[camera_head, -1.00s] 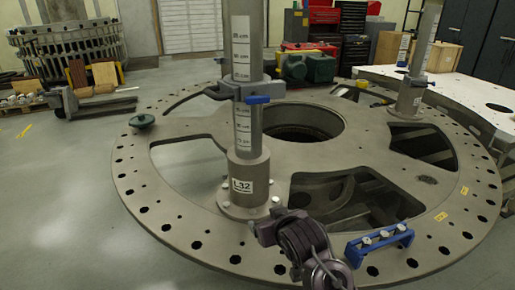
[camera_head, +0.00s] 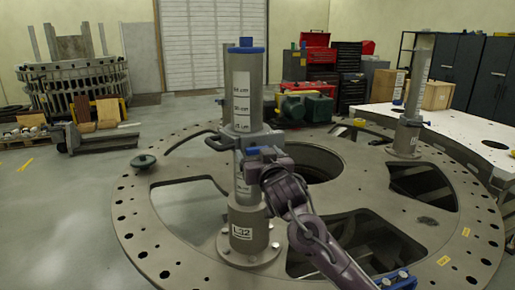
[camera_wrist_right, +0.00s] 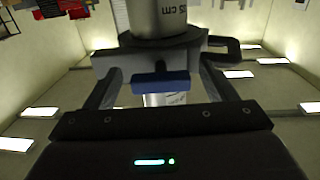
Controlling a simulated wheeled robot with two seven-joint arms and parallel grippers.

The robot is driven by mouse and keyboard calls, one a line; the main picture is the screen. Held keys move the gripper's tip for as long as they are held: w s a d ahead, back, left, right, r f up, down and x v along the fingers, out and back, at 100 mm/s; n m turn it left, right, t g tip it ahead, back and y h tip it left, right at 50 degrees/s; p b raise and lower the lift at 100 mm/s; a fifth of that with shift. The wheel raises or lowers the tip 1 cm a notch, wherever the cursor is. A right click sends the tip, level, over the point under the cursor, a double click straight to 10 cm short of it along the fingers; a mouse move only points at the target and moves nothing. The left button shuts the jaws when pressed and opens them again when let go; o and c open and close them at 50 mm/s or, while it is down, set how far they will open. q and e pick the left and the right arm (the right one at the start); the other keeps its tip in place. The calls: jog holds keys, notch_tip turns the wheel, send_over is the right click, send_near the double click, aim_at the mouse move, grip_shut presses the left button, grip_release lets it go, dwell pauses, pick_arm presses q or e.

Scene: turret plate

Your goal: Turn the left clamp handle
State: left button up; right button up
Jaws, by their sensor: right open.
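The left post (camera_head: 243,88) stands upright on the turret plate, with a grey clamp (camera_head: 238,138) around it. The clamp's blue handle (camera_head: 266,151) faces toward me. My right gripper (camera_head: 262,168) is at the handle's height, close in front of it. In the right wrist view the blue handle (camera_wrist_right: 160,84) lies crosswise between the two spread fingers of my open right gripper (camera_wrist_right: 160,76), below the clamp body (camera_wrist_right: 112,64). I cannot tell whether a finger touches it. The left gripper is not in view.
The round turret plate (camera_head: 185,236) has large openings and rim holes. A second post (camera_head: 409,125) stands at the right. A blue bracket (camera_head: 397,281) sits at the front right, partly behind my arm.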

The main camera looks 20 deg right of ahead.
jog(key=shift+w, duration=0.45)
jog(key=c, duration=1)
